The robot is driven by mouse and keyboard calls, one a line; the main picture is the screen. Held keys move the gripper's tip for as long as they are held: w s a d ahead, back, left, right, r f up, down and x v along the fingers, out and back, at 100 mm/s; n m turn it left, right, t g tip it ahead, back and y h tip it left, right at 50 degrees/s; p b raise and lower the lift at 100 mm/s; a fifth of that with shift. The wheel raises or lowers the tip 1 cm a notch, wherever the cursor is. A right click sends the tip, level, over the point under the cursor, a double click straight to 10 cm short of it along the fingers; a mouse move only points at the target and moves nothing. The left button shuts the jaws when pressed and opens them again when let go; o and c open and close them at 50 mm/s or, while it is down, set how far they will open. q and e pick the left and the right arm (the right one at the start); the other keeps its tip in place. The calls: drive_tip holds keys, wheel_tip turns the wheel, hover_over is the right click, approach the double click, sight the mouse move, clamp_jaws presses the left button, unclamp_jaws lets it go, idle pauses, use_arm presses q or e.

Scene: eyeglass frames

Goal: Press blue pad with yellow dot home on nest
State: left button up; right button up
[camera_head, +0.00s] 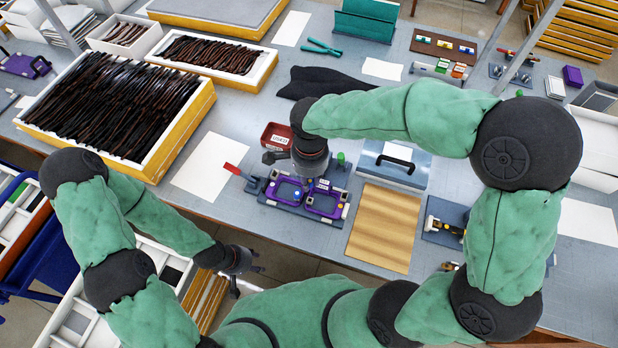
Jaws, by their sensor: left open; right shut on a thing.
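The nest is a purple fixture (345,212) with two rounded, lens-shaped openings on a dark base at the front edge of the table. My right gripper (309,181) reaches down over the fixture's far middle, pointing downward. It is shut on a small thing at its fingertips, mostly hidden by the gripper. Small pale and blue spots show around the fixture's middle, but I cannot tell which is the blue pad or see a clear yellow dot. My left gripper (246,272) is open and empty, low in front of the table edge, apart from the fixture.
A wooden board (384,228) lies to the right, with a black-handled box (392,165) behind. A tray of dark frames (120,105) fills the left.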

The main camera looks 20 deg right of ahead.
drive_tip(key=shift+f, duration=0.15)
drive_tip(key=b, duration=0.5)
hover_over(309, 202)
drive_tip(key=shift+w+d+f, duration=0.1)
drive_tip(key=shift+w+f, duration=0.1)
drive_tip(key=shift+f, duration=1.45)
drive_tip(key=shift+w+d+f, duration=0.1)
drive_tip(key=shift+w+f, duration=0.05)
drive_tip(key=shift+f, duration=1.45)
drive_tip(key=shift+f+b, duration=1.05)
drive_tip(key=shift+f, duration=0.15)
drive_tip(key=o, duration=0.9)
drive_tip(key=shift+o, duration=0.2)
drive_tip(key=shift+r, duration=0.15)
drive_tip(key=shift+r+p, duration=2.6)
drive_tip(key=shift+r, duration=0.75)
